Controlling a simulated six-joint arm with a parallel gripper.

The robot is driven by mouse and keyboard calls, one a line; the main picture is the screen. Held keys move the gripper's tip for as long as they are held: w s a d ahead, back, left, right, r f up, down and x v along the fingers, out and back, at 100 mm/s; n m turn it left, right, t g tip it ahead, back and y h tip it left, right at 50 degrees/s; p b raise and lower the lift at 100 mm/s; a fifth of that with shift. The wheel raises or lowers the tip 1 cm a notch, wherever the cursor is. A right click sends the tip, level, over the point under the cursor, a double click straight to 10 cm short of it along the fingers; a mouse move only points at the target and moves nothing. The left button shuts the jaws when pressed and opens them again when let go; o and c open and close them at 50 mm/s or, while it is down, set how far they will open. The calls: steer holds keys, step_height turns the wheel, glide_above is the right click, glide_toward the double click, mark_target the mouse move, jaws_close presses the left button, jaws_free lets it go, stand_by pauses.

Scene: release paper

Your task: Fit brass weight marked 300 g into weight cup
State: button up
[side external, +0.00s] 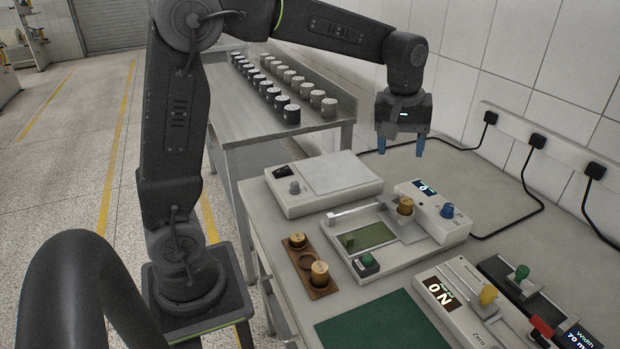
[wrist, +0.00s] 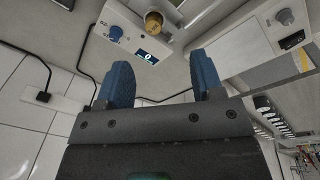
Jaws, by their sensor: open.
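My gripper (side external: 400,148) is open and empty, its blue fingers pointing down, high above the back of the bench. Its fingers also show in the wrist view (wrist: 163,70). A brass weight (side external: 405,205) sits upright on the tester, next to the display; it also shows in the wrist view (wrist: 153,22), beyond the fingertips. Its base is partly hidden, and I cannot tell clearly whether a cup surrounds it. A wooden rack (side external: 313,290) holds a small brass weight (side external: 297,240) and a larger one (side external: 320,272), with an empty round recess between them. No mark is readable.
The tester (side external: 452,232) has a blue knob and a green pad. A white flat-topped unit (side external: 345,172) stands behind left. A gauge reading 0 N (side external: 437,294) and a dark device stand front right. A green mat (side external: 385,325) lies in front. Black cables run along the wall.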

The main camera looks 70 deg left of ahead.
steer(key=s+d+m+t, duration=0.2)
steer(key=s+m, duration=0.3)
steer(key=s, duration=0.6)
steer(key=s+d+m+t, duration=0.1)
steer(key=s+m, duration=0.4)
steer(key=s, duration=0.6)
steer(key=shift+d+t, duration=0.4)
steer(key=shift+t, duration=0.2)
steer(key=shift+w, duration=0.1)
